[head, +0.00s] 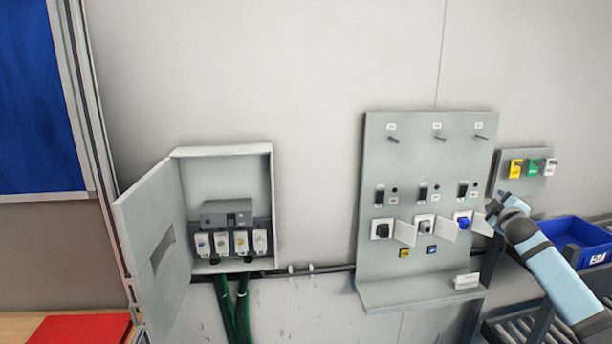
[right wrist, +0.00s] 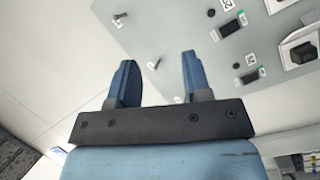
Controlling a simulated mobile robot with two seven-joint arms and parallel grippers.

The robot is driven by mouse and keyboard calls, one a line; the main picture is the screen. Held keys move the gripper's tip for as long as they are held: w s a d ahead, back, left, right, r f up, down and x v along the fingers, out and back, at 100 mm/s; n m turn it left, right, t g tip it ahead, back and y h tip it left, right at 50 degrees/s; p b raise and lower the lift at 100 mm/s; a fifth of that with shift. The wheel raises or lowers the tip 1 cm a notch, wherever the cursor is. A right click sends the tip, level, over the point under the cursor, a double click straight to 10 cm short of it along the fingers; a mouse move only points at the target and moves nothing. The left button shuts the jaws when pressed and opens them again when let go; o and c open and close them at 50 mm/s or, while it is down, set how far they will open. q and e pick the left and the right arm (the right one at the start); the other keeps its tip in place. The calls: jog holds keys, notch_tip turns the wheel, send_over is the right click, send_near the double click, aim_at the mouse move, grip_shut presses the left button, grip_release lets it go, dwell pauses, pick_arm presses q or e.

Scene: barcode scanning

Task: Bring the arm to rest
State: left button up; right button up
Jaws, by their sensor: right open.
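My right arm (head: 545,262) comes in from the lower right in the head view. Its gripper (head: 497,203) is in front of the right edge of the grey panel (head: 425,155), near the blue knob (head: 463,222); I cannot tell whether it touches anything there. In the right wrist view the right gripper (right wrist: 157,82) has its two blue fingers apart, with nothing between them. The grey panel also shows in the right wrist view (right wrist: 205,75), beyond the fingers, with pegs and black switches. My left gripper is not in view.
An open grey electrical box (head: 229,172) with its door swung left hangs on the wall. A small board (head: 527,184) with yellow, green and white tags is right of the panel. A blue bin (head: 575,238) stands by rollers at right. A red item (head: 80,329) lies lower left.

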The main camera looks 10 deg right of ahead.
jog(key=s+a+f+m+g+y, duration=0.1)
jog(key=s+a+f+y, duration=0.4)
jog(key=a+f, duration=0.8)
jog(key=s+a+f+m+g+y, duration=0.1)
jog(key=s+a+f+y, duration=0.1)
jog(key=s+a+f, duration=0.85)
jog(key=s+a+f+m+g+y, duration=0.1)
jog(key=s+a+f, duration=0.4)
jog(key=s+a, duration=0.2)
jog(key=s+a+f+m+g+y, duration=0.1)
jog(key=s+a+f, duration=0.4)
jog(key=s+a, duration=0.3)
jog(key=s+a+f+g+y, duration=0.1)
jog(key=s+a+f, duration=0.4)
jog(key=s, duration=0.8)
jog(key=shift+s+a+f+m+g, duration=0.3)
jog(key=shift+a+m, duration=0.1)
jog(key=shift+a, duration=0.85)
